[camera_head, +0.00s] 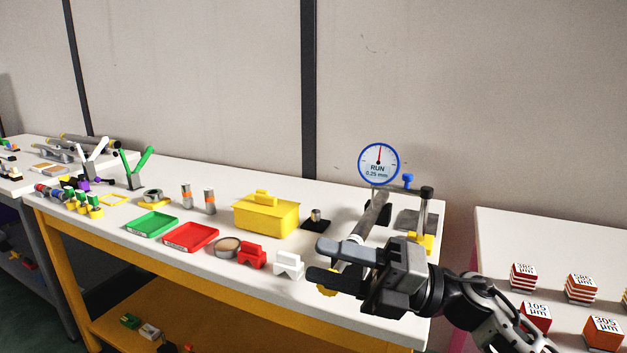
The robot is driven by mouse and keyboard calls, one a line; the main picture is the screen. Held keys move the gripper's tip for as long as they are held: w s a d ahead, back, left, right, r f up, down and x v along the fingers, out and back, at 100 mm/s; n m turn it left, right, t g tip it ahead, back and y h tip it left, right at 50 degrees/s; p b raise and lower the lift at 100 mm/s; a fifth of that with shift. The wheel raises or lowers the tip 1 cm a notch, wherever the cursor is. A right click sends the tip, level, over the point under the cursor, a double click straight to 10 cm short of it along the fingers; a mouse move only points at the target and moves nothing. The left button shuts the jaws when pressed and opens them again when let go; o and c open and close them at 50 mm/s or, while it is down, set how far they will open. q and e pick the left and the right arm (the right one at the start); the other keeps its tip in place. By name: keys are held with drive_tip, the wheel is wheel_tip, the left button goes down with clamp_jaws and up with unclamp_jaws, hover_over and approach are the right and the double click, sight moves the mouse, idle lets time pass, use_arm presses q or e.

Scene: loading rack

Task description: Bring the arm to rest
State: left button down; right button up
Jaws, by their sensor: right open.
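My right gripper (322,262) is in the camera_head view, over the right front part of the white table. Its arm comes in from the lower right. Its two dark fingers point left and are apart, with nothing clearly held between them. A grey shaft (376,212) lies behind the gripper, and part of it is hidden by the hand. A round yellow piece (327,290) shows just below the fingers; I cannot tell whether they touch it. My left gripper is not in view.
A dial gauge (378,163) stands behind the hand. White (289,265) and red (251,255) blocks sit left of the fingers. A yellow box (266,214), red tray (190,237) and green tray (152,224) stand farther left. Labelled blocks (581,289) sit on the right table.

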drive_tip(key=d+f+m+t+h, duration=0.3)
drive_tip(key=f+m+t+h, duration=0.35)
drive_tip(key=m, duration=0.65)
drive_tip(key=d+f+m+t+h, duration=0.4)
drive_tip(key=f+m+t, duration=0.5)
drive_tip(key=m, duration=0.3)
drive_tip(key=s+d+f+m+g+h, duration=0.2)
drive_tip(key=s+f+m, duration=0.3)
drive_tip(key=s+f, duration=0.3)
drive_tip(key=s+d+f+m+g+h, duration=0.3)
drive_tip(key=s+f+m+g+h, duration=0.2)
drive_tip(key=s+f, duration=0.3)
wheel_tip(320, 180, down, 3)
drive_tip(key=shift+f+m, duration=0.15)
drive_tip(key=shift+m, duration=0.25)
